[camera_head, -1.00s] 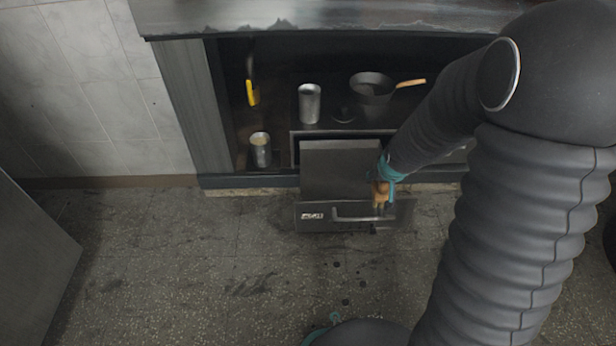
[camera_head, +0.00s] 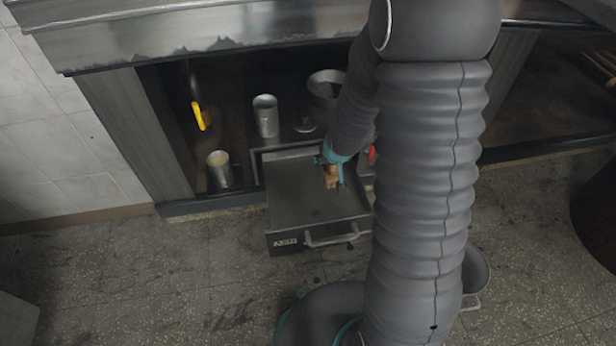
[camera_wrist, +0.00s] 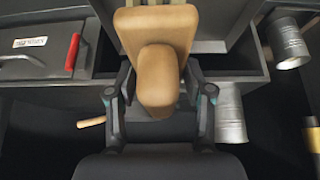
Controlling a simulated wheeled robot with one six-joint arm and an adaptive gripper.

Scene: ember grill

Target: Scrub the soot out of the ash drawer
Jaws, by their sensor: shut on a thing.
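The ash drawer (camera_head: 300,200) is pulled out of the grill's base, with a bar handle (camera_head: 330,236) and a small label on its front. Its broad grey surface shows from above; I cannot tell soot from shadow on it. My gripper (camera_head: 331,172) is over the drawer's back right part. It is shut on a tan wooden-handled brush (camera_wrist: 158,75), which shows between the fingers in the wrist view. The brush's lower end is hidden there, so I cannot tell whether it touches the drawer.
Two metal cans (camera_head: 265,116) (camera_head: 219,169), a pan (camera_head: 326,84) and a hanging yellow-handled tool (camera_head: 198,115) are in the bay behind. A labelled dark box with a red handle (camera_wrist: 72,52) is beside the drawer. Speckled floor (camera_head: 180,270) is clear at front left.

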